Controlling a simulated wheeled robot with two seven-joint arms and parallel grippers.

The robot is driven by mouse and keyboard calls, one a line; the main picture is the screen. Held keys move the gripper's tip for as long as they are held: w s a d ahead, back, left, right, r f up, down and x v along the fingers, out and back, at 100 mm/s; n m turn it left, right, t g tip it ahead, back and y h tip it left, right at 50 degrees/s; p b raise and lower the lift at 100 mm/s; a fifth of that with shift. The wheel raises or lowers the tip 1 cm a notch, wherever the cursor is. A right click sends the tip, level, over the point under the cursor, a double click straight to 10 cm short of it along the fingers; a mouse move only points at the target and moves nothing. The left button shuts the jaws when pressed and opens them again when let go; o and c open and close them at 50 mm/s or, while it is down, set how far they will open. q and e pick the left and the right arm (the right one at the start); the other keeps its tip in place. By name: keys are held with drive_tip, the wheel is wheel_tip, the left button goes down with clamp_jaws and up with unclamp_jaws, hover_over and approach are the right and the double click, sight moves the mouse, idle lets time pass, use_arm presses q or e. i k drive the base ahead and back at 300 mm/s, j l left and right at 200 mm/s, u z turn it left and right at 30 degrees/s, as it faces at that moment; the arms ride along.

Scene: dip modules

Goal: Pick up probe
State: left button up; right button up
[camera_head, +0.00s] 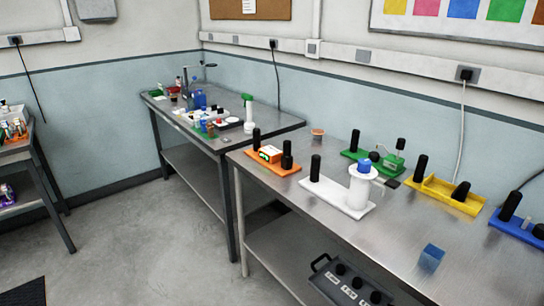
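No thing in view can be told for sure as the probe. Several coloured modules with black upright handles stand on the near metal table (385,262). The orange module (283,168) carries a small box with a lit display. The green module (357,154) carries a small green device (393,164) with a thin metal part; details are too small to tell. The white module (350,211) holds a white vessel (359,192) with a blue top (364,166). The yellow module (438,197) and blue module (517,229) stand to the right. Neither of my grippers is in view.
A blue cube (431,257) sits near the table's front. A small brown dish (318,132) is at the back. A second table (270,128) with clutter adjoins on the left. The floor (150,245) is open in front.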

sight(287, 144)
drive_tip(key=i+j+z, duration=0.15)
drive_tip(key=z, duration=0.6)
drive_tip(key=i+j+z, duration=0.2)
drive_tip(key=j, duration=0.15)
drive_tip(key=i+j+z, duration=0.2)
drive_tip(key=j, duration=0.2)
drive_tip(key=j+z, duration=0.2)
drive_tip(key=j, duration=0.15)
drive_tip(key=i+j+z, duration=0.1)
drive_tip(key=j+z, duration=0.15)
drive_tip(key=j, duration=0.2)
